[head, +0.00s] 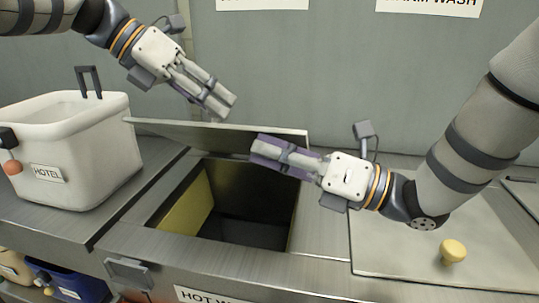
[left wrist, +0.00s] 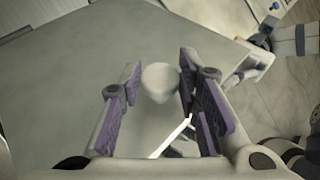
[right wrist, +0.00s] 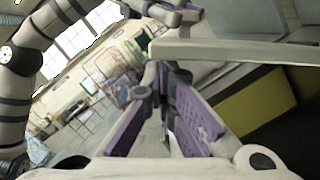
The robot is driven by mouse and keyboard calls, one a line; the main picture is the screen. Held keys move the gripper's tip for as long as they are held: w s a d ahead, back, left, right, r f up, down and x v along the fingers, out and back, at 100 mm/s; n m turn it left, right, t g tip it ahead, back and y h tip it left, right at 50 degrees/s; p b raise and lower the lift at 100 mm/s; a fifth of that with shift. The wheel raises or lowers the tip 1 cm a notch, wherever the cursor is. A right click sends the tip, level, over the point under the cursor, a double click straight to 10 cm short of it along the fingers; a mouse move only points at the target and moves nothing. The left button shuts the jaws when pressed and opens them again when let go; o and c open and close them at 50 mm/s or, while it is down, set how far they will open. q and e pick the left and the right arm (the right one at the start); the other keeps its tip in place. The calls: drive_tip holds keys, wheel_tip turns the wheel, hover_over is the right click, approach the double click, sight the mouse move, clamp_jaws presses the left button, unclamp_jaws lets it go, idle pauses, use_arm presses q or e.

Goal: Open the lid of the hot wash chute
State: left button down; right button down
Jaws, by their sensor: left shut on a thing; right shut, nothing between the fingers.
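The hot wash chute lid (head: 200,133) is a grey metal panel, raised and tilted above the square chute opening (head: 240,205), whose inside shows a yellow wall. My left gripper (head: 220,108) is above the lid's upper edge. In the left wrist view the pale round knob (left wrist: 160,82) is between its fingers (left wrist: 160,105), with the lid's face (left wrist: 70,75) behind; the head view hides the knob. My right gripper (head: 258,148) is shut and empty, its fingertips overlapping the lid's right part in the head view. In the right wrist view, the lid's edge (right wrist: 230,50) passes just beyond its fingers.
A white bin labelled HOTEL (head: 70,150) stands on the counter at left. At right lies another closed lid with a yellow knob (head: 453,252). A front label (head: 200,296) begins "HOT W". A grey wall (head: 350,80) stands behind.

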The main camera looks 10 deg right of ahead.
use_arm(q)
drive_tip(key=c, duration=1.2)
unclamp_jaws()
drive_tip(key=shift+s+f, duration=0.25)
drive_tip(key=shift+f, duration=0.2)
use_arm(e)
drive_tip(key=shift+w+d+r, duration=0.15)
drive_tip(key=shift+w+r, duration=0.1)
drive_tip(key=shift+r, duration=0.25)
